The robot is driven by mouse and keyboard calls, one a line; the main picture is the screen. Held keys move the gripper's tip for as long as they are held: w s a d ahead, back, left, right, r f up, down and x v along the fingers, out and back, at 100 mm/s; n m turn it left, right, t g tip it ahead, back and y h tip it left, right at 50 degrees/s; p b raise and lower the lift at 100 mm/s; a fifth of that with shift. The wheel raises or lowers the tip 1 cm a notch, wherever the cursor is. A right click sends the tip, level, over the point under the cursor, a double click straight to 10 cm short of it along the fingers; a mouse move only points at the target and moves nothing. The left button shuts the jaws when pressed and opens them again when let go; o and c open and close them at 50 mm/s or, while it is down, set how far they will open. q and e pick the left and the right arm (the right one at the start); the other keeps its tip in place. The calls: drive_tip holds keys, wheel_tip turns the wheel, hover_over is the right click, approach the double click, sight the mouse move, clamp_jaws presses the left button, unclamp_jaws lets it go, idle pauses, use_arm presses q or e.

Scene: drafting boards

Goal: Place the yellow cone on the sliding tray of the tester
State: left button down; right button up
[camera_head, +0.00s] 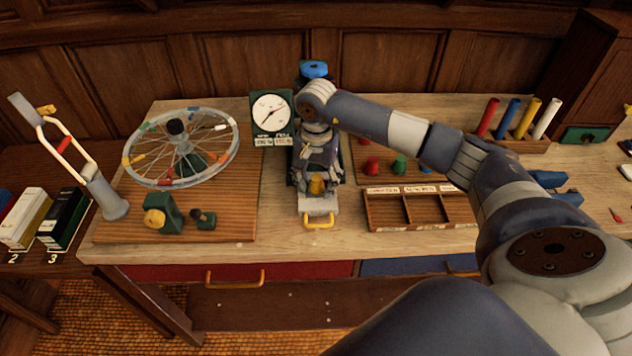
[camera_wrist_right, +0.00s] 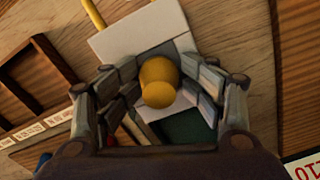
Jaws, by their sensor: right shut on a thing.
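The yellow cone (camera_head: 317,185) is between the fingers of my right gripper (camera_head: 317,174), which is shut on it. The right wrist view shows the cone (camera_wrist_right: 159,82) from above, with fingers on both sides. The tester's pale sliding tray (camera_head: 318,204), with a yellow handle (camera_head: 318,222), extends toward the front beneath the cone. The tray (camera_wrist_right: 140,32) also shows under the cone in the wrist view. I cannot tell whether the cone touches it. My right arm hides most of the tester; its round dial (camera_head: 270,112) and blue top (camera_head: 314,69) show. My left gripper is not in view.
A spoked wheel (camera_head: 181,148) stands on a wooden board at left. A compartment box (camera_head: 421,210) is close right of the tray. Red and green pieces (camera_head: 399,165) lie behind it, and coloured rods (camera_head: 520,118) stand at back right. Bare tabletop lies before the tray.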

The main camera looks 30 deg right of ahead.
sight(317, 176)
drive_tip(key=shift+s+d+r+p, duration=0.1)
drive_tip(key=shift+r+p, duration=0.05)
drive_tip(key=shift+p, duration=0.25)
drive_tip(key=shift+r+p, duration=0.45)
drive_tip(key=shift+p, duration=0.05)
drive_tip(key=shift+w+d+r+b, duration=0.1)
drive_tip(key=shift+w+r+b, duration=0.15)
drive_tip(key=shift+r+b, duration=0.35)
wheel_tip(317, 176, up, 11)
drive_tip(key=b, duration=0.3)
drive_tip(key=shift+f, duration=0.15)
drive_tip(key=shift+s, duration=0.1)
